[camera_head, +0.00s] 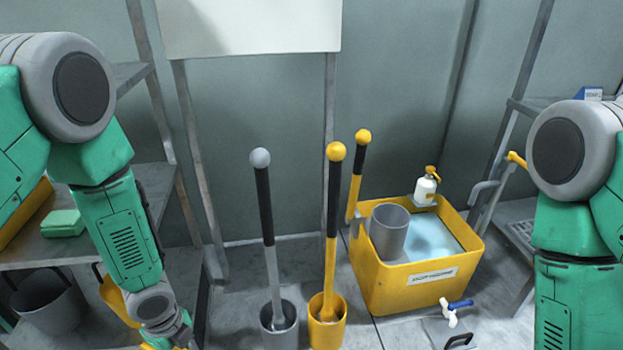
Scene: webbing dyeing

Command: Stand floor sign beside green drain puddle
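I see no floor sign and no green puddle in the head view. My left arm comes down from the left, and its wrist ends at the bottom edge, where the gripper fingers are cut off. My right arm comes down at the right edge, and its gripper is below the picture. A grey floor drain area cannot be made out clearly; the floor (240,262) shows grey slabs between the shelf and the yellow tub.
Long-handled tools stand in a grey bucket (279,328) and a yellow bucket (327,330). A blue-handled tap (452,311) is in front. Shelves (90,235) flank both sides.

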